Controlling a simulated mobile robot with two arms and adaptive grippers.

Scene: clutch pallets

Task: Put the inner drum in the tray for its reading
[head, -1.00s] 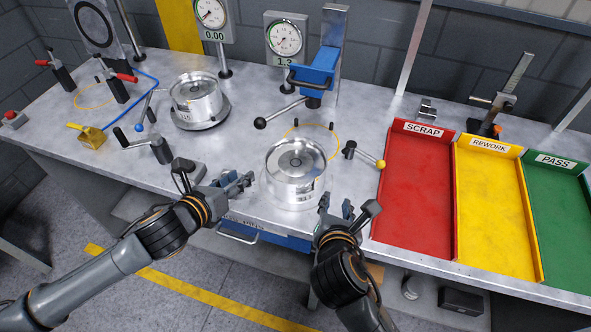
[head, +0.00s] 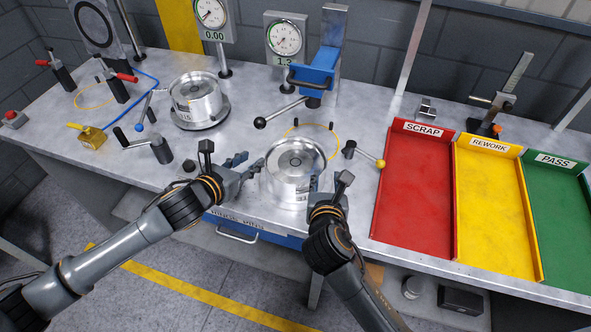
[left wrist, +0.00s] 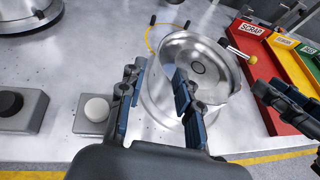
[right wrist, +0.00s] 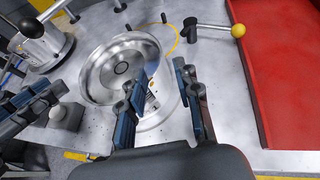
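A silver drum (head: 296,172) stands upright near the bench's front edge, between my two grippers; its open top shows in the left wrist view (left wrist: 200,66) and right wrist view (right wrist: 122,66). A second silver drum (head: 195,97) sits on a round base further left; I cannot tell which one the task calls inner. My left gripper (head: 249,165) is open at the near drum's left side. My right gripper (head: 326,184) is open at its front right. In both wrist views the drum's edge shows between the spread fingers; contact cannot be told. Trays are red SCRAP (head: 412,195), yellow REWORK (head: 493,215) and green PASS (head: 562,215).
A dial gauge (head: 285,38) reading 1.2 and a blue clamp (head: 318,68) stand behind the near drum. Another gauge (head: 210,14) reads 0.00. A yellow-knobbed lever (head: 365,156) stands between the drum and the red tray. A crank (head: 155,148) stands left.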

